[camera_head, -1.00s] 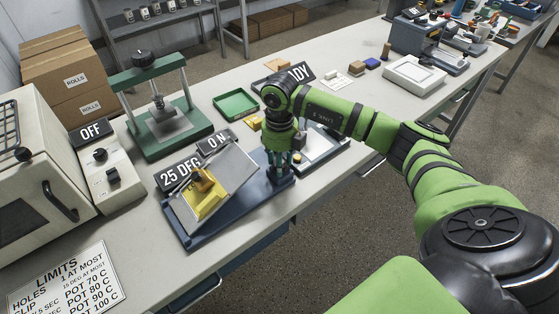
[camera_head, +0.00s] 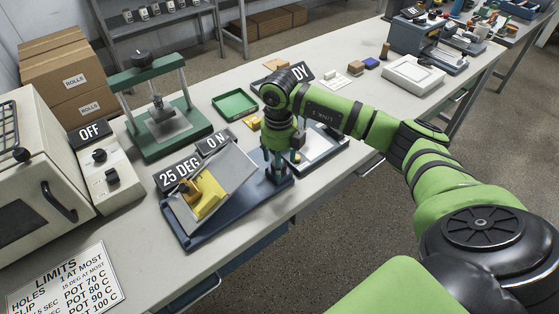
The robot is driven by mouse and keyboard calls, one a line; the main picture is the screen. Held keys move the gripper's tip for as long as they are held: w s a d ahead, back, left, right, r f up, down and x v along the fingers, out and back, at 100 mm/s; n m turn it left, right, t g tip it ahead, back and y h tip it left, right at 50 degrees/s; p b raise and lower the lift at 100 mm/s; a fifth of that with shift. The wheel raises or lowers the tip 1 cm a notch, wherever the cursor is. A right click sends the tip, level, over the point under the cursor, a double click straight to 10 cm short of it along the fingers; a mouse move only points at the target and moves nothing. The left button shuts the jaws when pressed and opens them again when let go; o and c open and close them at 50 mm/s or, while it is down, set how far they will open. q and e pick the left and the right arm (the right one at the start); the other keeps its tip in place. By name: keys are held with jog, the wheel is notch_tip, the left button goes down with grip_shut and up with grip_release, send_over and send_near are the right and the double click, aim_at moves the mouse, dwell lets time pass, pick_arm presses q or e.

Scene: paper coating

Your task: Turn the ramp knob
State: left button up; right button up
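The ramp is a tilted grey plate (camera_head: 236,166) on a dark blue base (camera_head: 226,219). A yellow piece (camera_head: 207,191) lies on its face. Signs behind it read "25 DEG" (camera_head: 179,173) and "ON" (camera_head: 213,143). My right gripper (camera_head: 277,177) points down at the right end of the blue base. The ramp knob is not clearly visible there, and the gripper covers that spot. I cannot tell whether its fingers are closed on anything. My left gripper is not in view.
A green press (camera_head: 168,130) and a green tray (camera_head: 235,104) stand behind the ramp. A control box with an "OFF" sign (camera_head: 90,132) and an oven (camera_head: 35,190) are at left. A limits sheet (camera_head: 66,284) lies in front. A grey-white device (camera_head: 322,148) stands just right of the gripper.

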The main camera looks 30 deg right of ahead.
notch_tip(320, 180, up, 12)
jog(key=shift+f, duration=0.25)
jog(key=shift+s+f, duration=0.1)
jog(key=shift+s, duration=0.05)
dwell(2.6)
